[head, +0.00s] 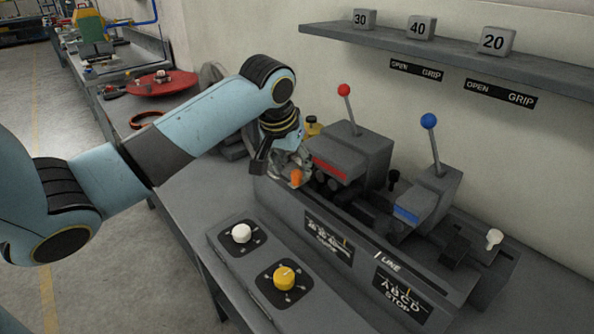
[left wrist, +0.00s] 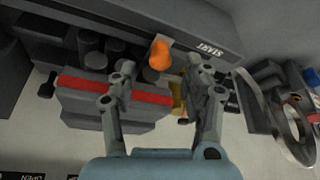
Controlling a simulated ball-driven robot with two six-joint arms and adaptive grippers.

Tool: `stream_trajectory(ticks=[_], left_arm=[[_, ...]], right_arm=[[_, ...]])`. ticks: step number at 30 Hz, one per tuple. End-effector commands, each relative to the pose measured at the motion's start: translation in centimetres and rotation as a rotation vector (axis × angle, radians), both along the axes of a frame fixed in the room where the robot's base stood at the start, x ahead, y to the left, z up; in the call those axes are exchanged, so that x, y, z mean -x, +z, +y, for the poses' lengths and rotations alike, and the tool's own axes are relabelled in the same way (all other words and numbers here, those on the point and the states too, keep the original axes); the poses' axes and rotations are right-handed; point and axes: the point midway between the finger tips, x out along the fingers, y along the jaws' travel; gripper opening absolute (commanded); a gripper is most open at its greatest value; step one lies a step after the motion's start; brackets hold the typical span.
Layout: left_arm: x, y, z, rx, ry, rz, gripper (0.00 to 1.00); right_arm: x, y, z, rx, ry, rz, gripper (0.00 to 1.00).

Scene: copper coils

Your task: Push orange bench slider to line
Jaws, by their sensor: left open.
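The orange slider knob (head: 296,177) stands at the left end of the grey bench rail (head: 330,212). A white line mark with the word LINE (head: 388,262) is on the rail's front face, well to the right of the knob. My left gripper (head: 283,160) is right behind the knob, pointing down, partly hidden by its own wrist. In the left wrist view the open fingers (left wrist: 157,80) are spread, with the orange knob (left wrist: 160,55) seen between and beyond their tips, beside the word START (left wrist: 211,48). I cannot tell whether they touch. My right gripper is not in view.
A grey unit with a red-knobbed lever (head: 344,90) stands close right of the gripper; another has a blue-knobbed lever (head: 429,121). A panel with white (head: 241,234) and yellow (head: 284,278) dials lies in front. A shelf (head: 450,58) with numbered blocks hangs above.

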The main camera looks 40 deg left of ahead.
Motion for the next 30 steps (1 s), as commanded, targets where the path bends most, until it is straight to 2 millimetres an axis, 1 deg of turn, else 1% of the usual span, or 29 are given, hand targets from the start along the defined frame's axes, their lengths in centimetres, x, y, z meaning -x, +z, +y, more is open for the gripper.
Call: stream_trajectory(ticks=[1, 3, 7, 10, 17, 20, 28, 30], left_arm=[[-0.3, -0.9, 0.0, 0.001, 0.001, 0.003, 0.49], [-0.7, -1.7, 0.2, 0.001, 0.002, 0.002, 0.49], [-1.1, -2.9, 0.3, 0.000, 0.000, 0.001, 0.49], [-1.3, -3.2, 0.4, -0.001, -0.001, 0.000, 0.49], [-1.3, -3.3, 0.4, -0.001, -0.001, 0.000, 0.49], [-1.3, -3.3, 0.4, -0.001, -0.001, 0.000, 0.37], [-1.3, -3.3, 0.4, -0.001, -0.001, 0.000, 0.02], [-1.3, -3.3, 0.4, -0.001, -0.001, 0.000, 0.00]], right_arm=[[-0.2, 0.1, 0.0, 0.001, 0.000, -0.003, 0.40], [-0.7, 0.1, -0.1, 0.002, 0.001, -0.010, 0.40], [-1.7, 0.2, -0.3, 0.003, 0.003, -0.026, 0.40], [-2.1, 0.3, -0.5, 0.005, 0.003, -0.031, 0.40], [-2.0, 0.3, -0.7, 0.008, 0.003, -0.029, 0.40], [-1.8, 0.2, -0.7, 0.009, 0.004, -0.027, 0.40], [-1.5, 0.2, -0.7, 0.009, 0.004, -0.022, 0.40], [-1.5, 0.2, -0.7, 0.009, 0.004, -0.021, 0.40]])
